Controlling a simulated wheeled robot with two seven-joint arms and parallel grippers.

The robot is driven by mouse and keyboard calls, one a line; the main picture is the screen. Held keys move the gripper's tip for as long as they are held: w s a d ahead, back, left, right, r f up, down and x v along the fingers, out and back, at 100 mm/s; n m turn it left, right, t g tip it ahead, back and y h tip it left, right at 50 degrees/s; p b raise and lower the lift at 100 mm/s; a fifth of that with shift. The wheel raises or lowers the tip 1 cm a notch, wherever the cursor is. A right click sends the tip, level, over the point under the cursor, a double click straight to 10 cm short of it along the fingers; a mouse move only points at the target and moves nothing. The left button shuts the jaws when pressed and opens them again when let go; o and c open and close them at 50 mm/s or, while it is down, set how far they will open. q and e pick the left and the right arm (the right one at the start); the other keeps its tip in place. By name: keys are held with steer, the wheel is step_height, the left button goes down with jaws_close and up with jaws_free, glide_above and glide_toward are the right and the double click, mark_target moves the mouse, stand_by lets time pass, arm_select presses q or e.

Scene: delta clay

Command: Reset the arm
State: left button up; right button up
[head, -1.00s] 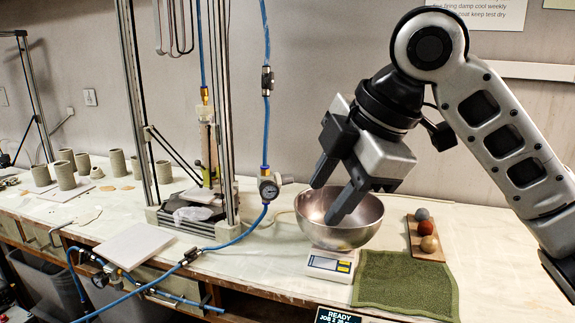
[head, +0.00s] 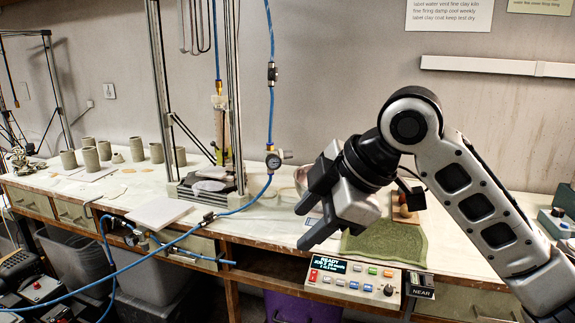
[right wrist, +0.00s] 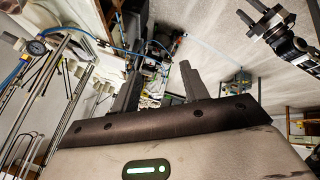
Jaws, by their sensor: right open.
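My right gripper (head: 302,227) is in the middle right of the head view, open and empty, with a clear gap between its fingers. It hangs in front of the metal bowl (head: 301,174) and hides most of it and the scale. My right arm (head: 475,200) comes in from the lower right with its elbow raised. In the right wrist view, the two fingers of the right gripper (right wrist: 160,90) stand apart with nothing between them. What looks like my left gripper (right wrist: 252,12) shows at that view's upper right, its fingers apart and empty.
A blue hose with a gauge (head: 273,161) and a metal frame stand left of the gripper. Several clay cylinders (head: 91,159) stand at the far left. A white board (head: 160,212) lies near the edge.

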step_height(320, 180, down, 24)
steer(key=m+t+y, duration=0.2)
steer(key=m+t, duration=0.2)
steer(key=m, duration=0.6)
steer(key=s+d+f+m+t+h, duration=0.1)
steer(key=s+d+f+m+h, duration=0.1)
steer(key=s+d+f, duration=0.4)
steer(key=s+d+f+m+t+h, duration=0.1)
steer(key=s+d+f+m+h, duration=0.2)
steer(key=s+f, duration=0.7)
steer(key=s+d+m, duration=0.2)
steer(key=d, duration=0.1)
steer(key=shift+s+f+h, duration=0.15)
steer(key=shift+f+h, duration=0.15)
steer(key=shift+f, duration=0.1)
